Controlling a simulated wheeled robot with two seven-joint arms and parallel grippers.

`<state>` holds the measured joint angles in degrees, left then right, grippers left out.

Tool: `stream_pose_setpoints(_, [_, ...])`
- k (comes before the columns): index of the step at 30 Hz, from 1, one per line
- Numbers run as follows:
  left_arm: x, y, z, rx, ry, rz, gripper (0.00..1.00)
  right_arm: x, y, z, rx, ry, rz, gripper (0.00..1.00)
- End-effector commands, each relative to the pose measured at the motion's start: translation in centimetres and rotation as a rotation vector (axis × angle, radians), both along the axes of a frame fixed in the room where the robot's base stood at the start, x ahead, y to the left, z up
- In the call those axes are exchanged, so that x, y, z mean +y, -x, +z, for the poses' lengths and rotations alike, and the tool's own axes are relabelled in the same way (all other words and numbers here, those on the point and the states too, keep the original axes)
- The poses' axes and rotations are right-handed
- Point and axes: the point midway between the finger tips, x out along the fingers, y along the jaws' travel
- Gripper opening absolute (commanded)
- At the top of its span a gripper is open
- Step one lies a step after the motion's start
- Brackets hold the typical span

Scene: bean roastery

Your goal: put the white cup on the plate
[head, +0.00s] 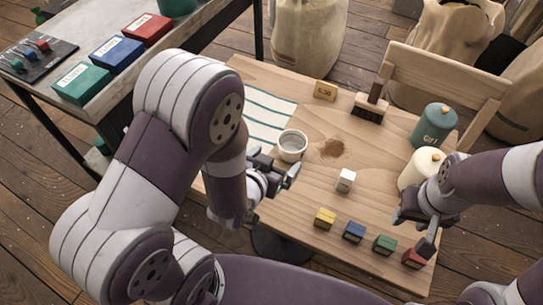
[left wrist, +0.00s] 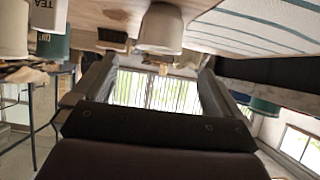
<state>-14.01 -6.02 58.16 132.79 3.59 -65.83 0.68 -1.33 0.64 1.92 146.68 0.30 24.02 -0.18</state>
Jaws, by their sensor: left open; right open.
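The white cup (head: 292,146) stands upright on the wooden table, at the right edge of the striped cloth. It looks empty. My left gripper (head: 277,168) is open just in front of the cup, on its near-left side, with nothing between its fingers. In the left wrist view the cup (left wrist: 162,28) shows beyond the open fingers (left wrist: 152,65), apart from them. My right gripper (head: 415,230) is open near the table's right side, between the cream canister and the red cube. I cannot make out a plate in either view; my left arm hides part of the table.
The striped cloth (head: 262,118) lies left of the cup. A white cube (head: 346,180), several coloured cubes (head: 354,231), a brush (head: 370,106), a small sign (head: 325,90), a green canister (head: 434,126) and a cream canister (head: 418,168) stand around. A chair (head: 445,75) is behind.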

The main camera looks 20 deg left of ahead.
Motion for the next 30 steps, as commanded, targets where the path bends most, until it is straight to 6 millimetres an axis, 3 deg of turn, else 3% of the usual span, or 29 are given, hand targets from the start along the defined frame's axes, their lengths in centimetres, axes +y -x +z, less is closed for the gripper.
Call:
stream_pose_setpoints(4, [-0.5,0.2,-0.5,-0.106,0.016,-0.018,1.0,0.0,0.0,-0.9,-0.001,0.0,0.0,0.43])
stream_pose_setpoints(12, [-1.5,-4.9,-2.6,-0.115,0.016,-0.016,1.0,0.0,0.0,-1.4,-0.001,0.0,0.0,0.43])
stream_pose_setpoints(24, [-2.5,-10.3,-5.2,-0.115,0.016,-0.018,1.0,0.0,0.0,-2.1,0.0,0.0,0.0,0.43])
stream_pose_setpoints(30, [-2.6,-10.8,-5.3,-0.114,0.016,-0.018,1.0,0.0,0.0,-2.0,-0.001,0.0,0.0,0.43])
